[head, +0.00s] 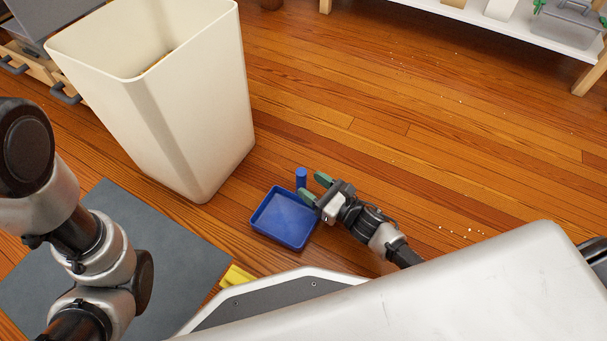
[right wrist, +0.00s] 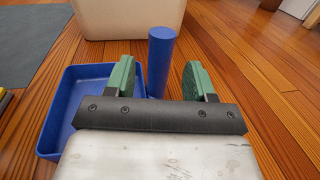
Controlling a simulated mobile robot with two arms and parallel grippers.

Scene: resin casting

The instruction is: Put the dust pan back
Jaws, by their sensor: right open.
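The blue dust pan (head: 284,219) lies on the wooden floor in front of the cream bin, with its short round handle (head: 301,178) standing up at the far side. In the right wrist view the pan's tray (right wrist: 82,90) is at the left and the upright handle (right wrist: 161,60) shows between my fingers. My right gripper (head: 315,187) is open, its green fingertips on either side of the handle. I cannot tell whether either finger touches it. My left arm shows at the left of the head view, but its gripper is out of view.
The tall cream bin (head: 170,100) stands just behind the pan. A dark grey mat (head: 165,250) lies to the left, with a yellow object (head: 236,276) at its edge. Small pale crumbs (head: 468,230) lie on the floor at right. A white shelf (head: 500,25) stands at the back right.

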